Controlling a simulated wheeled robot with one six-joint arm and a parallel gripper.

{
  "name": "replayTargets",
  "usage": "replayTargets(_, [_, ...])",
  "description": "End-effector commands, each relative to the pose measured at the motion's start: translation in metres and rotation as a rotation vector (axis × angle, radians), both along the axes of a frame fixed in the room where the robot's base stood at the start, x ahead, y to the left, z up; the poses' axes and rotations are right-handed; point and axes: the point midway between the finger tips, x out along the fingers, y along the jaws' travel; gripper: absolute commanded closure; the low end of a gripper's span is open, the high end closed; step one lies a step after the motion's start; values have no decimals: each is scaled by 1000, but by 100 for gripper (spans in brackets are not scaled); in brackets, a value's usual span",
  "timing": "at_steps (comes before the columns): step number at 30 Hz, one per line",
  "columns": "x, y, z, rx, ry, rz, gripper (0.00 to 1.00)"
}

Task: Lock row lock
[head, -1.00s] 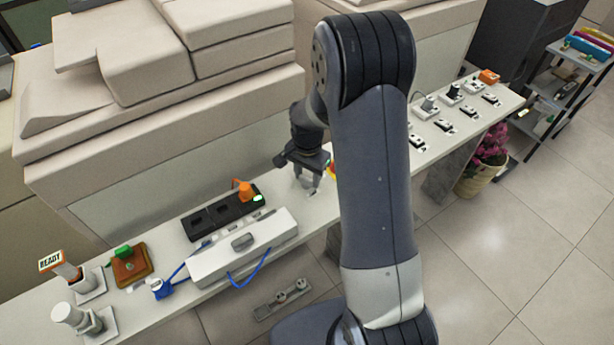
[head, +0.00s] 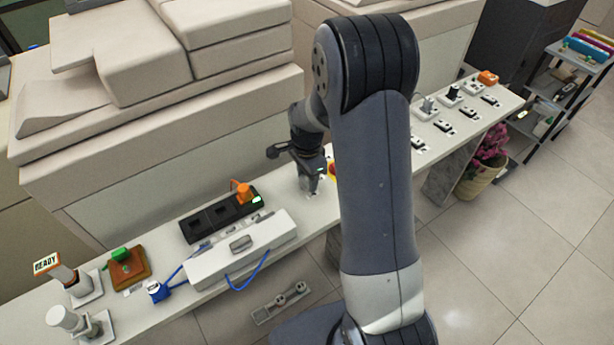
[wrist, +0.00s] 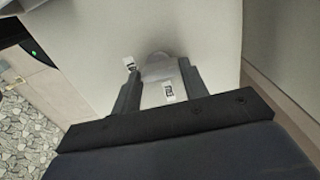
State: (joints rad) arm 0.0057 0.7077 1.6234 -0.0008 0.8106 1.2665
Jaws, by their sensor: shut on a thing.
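My gripper (head: 313,184) is low over the white counter, just left of my upright arm link. In the wrist view its two dark fingers (wrist: 160,84) stand on either side of a pale grey piece with a rounded top (wrist: 158,70), and it is shut on that piece. A small black-and-white label (wrist: 169,92) shows between the fingers, and another small tag (wrist: 129,63) shows by the left fingertip. The piece looks like part of the row lock, but the fingers hide its sides and I cannot tell its lock position.
A red and yellow item (head: 331,170) is partly hidden behind my arm. Left along the counter are a black tray (head: 208,222) with an orange plug (head: 243,192), a white box (head: 215,263) with a blue cord, and a READY sign (head: 47,262). Beige copiers (head: 130,190) stand behind.

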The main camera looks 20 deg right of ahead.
Motion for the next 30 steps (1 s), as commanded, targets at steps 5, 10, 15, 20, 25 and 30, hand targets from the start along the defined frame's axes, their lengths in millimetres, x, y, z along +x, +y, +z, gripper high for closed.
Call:
replayTargets(5, [1, 0, 1, 1, -2, -3, 81])
replayTargets(10, [1, 0, 1, 1, -2, -2, 50])
replayTargets(15, [0, 0, 0, 0, -1, -1, 36])
replayTargets(20, [0, 0, 0, 0, -1, -1, 36])
replayTargets(25, [1, 0, 7, 1, -2, 0, 36])
replayTargets(30, [1, 0, 35, 1, -6, 0, 36])
